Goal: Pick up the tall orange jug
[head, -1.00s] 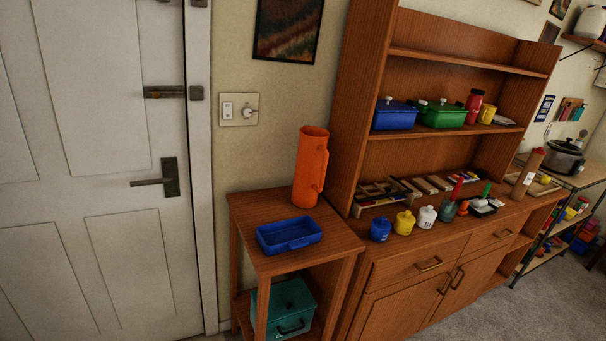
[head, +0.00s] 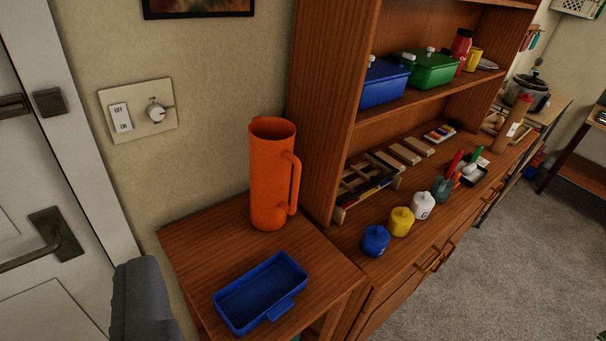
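The tall orange jug (head: 268,180) stands upright at the back of a small wooden side table (head: 205,240). Its handle is on its right side, and its top is open. A dark grey piece at the bottom left, in front of the door frame, looks like part of my arm or gripper. No pair of fingertips shows, so its state cannot be seen. Nothing touches the jug.
A shallow blue tray (head: 238,301) lies in front of the jug. A wooden hutch (head: 322,100) rises close to the jug's right, with blue (head: 376,240), yellow (head: 401,221) and white (head: 423,205) jars on its counter. The door handle (head: 55,240) is at left.

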